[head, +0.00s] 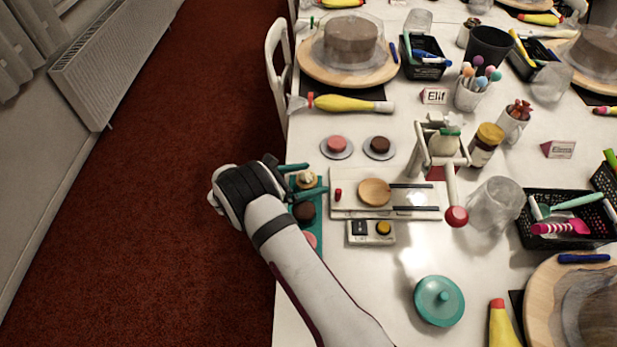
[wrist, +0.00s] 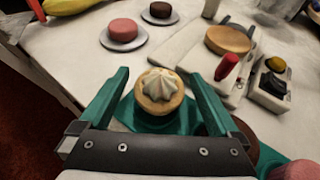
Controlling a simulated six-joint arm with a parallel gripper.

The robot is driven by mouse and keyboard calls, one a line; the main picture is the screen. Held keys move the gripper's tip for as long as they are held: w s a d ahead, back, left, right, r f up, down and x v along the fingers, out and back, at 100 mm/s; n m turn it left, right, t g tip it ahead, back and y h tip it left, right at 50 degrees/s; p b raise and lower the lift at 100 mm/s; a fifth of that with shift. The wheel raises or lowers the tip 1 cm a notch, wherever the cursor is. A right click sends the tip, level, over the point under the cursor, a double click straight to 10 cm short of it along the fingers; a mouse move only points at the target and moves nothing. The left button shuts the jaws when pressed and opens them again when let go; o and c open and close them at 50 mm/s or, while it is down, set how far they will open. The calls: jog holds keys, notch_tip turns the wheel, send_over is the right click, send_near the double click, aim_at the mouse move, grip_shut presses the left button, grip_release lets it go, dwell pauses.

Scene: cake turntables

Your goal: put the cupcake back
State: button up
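A cupcake with swirled cream icing (head: 306,179) stands upright on a teal tray (head: 318,228) at the table's left edge. In the wrist view the cupcake (wrist: 159,92) is between my gripper's two teal fingers, with a gap on each side. My gripper (head: 302,181) is open around it and not touching it. A chocolate cake (head: 303,211) and a pink cake (head: 310,240) sit on the same tray, partly hidden by my arm.
A white turntable device with a round wooden disc (head: 374,192) stands right of the tray, with a small button box (head: 371,232) in front. A pink cake (head: 337,144) and a brown cake (head: 379,145) sit on small plates behind. A teal lid (head: 438,300) lies at the front.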

jog(key=shift+r, duration=0.2)
jog(key=v, duration=1.2)
jog(key=s+d+r+m+g+y, duration=0.3)
jog(key=s+d+r+m+g, duration=0.1)
jog(key=s+d+r+m, duration=0.4)
jog(key=s+d+r+m+g+y, duration=0.2)
jog(key=s+d+r+m+g, duration=0.4)
jog(key=d+m, duration=0.35)
jog(key=s+r+m+t+y, duration=0.1)
jog(key=s+m+t+y, duration=0.1)
jog(key=s+m+y, duration=0.6)
jog(key=s+a+m, duration=0.1)
jog(key=s+m, duration=0.4)
jog(key=s, duration=0.3)
jog(key=shift+r, duration=0.25)
